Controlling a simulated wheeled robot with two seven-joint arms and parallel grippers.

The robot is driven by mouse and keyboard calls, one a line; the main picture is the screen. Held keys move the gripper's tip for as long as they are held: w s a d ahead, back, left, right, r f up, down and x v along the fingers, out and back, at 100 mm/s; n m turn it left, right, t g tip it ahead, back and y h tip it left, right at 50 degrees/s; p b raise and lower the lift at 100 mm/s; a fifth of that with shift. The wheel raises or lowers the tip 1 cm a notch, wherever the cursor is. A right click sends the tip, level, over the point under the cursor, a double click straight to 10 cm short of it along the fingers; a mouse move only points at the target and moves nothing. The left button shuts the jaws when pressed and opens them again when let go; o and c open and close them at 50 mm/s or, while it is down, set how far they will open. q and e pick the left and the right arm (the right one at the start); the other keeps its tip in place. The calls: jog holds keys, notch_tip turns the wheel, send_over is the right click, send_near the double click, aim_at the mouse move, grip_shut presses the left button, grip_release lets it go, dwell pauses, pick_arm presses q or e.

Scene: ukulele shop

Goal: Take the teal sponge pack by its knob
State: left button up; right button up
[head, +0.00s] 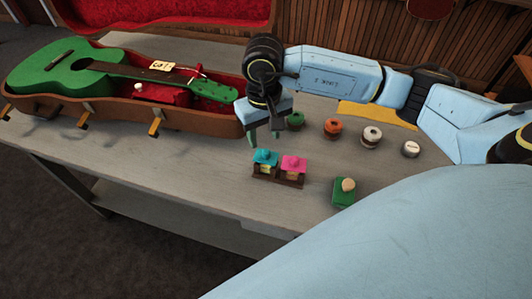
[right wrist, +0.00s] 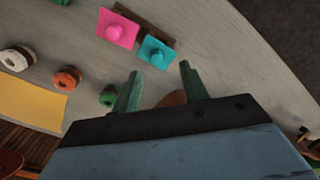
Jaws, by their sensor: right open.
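The teal sponge pack (head: 265,158), with a small knob on top, sits in the left part of a small dark brown holder (head: 277,180) on the grey table. In the right wrist view the teal pack (right wrist: 157,54) shows just beyond the fingertips. My right gripper (head: 263,138) points down above the table, just behind the teal pack. Its green fingers are apart and empty; the right wrist view shows the gap (right wrist: 160,72) between them. The gripper does not appear to touch the pack. My left gripper is not in view.
A pink pack (head: 293,163) sits right beside the teal one. A green block with a tan knob (head: 344,191) stands to the right. Several round spools, one orange (head: 333,127), line the back near a yellow cloth (head: 375,115). An open case (head: 110,112) holds a green ukulele (head: 60,68).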

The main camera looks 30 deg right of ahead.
aim_at(266, 150)
jog(key=shift+w+d+f, duration=0.1)
jog(key=shift+d+f, duration=0.1)
jog(key=shift+f, duration=1.4)
jog(key=shift+w+d+f, duration=0.1)
jog(key=shift+d+f, duration=0.05)
jog(key=shift+f, duration=1.4)
jog(key=shift+c, duration=0.3)
grip_shut()
